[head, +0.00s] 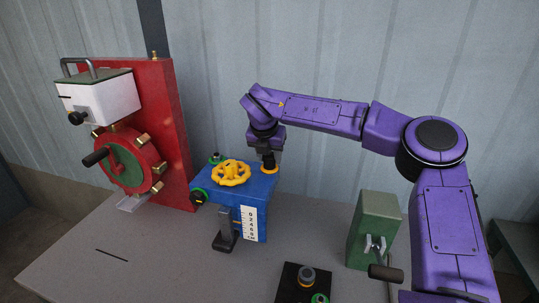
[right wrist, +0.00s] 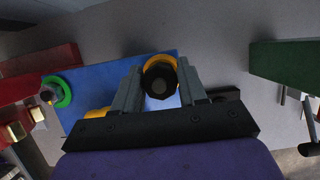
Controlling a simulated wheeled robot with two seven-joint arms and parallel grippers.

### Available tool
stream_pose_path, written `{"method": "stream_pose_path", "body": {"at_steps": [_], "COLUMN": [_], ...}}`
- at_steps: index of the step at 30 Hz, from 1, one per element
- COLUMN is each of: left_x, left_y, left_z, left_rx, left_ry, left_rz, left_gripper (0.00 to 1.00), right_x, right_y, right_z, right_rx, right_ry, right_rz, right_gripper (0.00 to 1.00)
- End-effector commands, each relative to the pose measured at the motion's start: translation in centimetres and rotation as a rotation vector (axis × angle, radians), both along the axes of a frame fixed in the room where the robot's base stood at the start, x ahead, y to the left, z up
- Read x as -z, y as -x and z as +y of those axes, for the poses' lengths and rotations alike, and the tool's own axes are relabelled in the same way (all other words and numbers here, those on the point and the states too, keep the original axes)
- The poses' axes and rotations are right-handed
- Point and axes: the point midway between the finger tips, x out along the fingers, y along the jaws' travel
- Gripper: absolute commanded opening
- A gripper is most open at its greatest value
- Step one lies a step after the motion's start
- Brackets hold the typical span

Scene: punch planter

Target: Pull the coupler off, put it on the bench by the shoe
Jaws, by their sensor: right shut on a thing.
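The dark coupler (head: 268,160) stands upright at the back right corner of the blue block (head: 255,191), at an orange-yellow ring. My right gripper (head: 266,147) points down from above and is shut on it. In the right wrist view the round black coupler (right wrist: 160,79) sits between the two grey fingers, with the yellow ring around its far side. I cannot tell whether it is still seated. No shoe is plainly identifiable; a black plate (head: 291,283) with a grey knob and green ring lies at the front of the bench (head: 172,257). My left gripper is not in view.
A red panel with a wheel (head: 173,135) stands left. A green box (head: 375,223) with a lever stands right. The front left bench is mostly clear.

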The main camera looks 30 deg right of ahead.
Motion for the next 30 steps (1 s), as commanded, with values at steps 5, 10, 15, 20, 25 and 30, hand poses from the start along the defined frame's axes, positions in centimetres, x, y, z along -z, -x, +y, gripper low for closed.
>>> {"method": "stream_pose_path", "body": {"at_steps": [5,10,15,20,25,30], "left_x": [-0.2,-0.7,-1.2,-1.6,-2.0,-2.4], "left_y": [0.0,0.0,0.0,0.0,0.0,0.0], "left_z": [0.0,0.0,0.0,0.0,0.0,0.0], "left_rx": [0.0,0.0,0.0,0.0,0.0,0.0], "left_ry": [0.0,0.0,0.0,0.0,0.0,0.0], "left_rz": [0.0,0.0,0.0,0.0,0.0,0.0], "left_gripper": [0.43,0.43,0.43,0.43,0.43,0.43], "right_x": [-0.4,-1.1,-1.7,-2.2,-2.8,-3.4], "right_y": [0.0,0.0,0.0,0.0,0.0,0.0], "right_z": [0.0,0.0,0.0,0.0,0.0,0.0], "right_rx": [0.0,0.0,0.001,0.001,0.001,0.0], "right_ry": [0.001,0.0,0.001,0.0,0.0,0.0], "right_rz": [-0.002,-0.003,-0.002,-0.002,-0.002,-0.001], "right_gripper": [0.0,0.0,0.0,0.0,0.0,0.0]}}
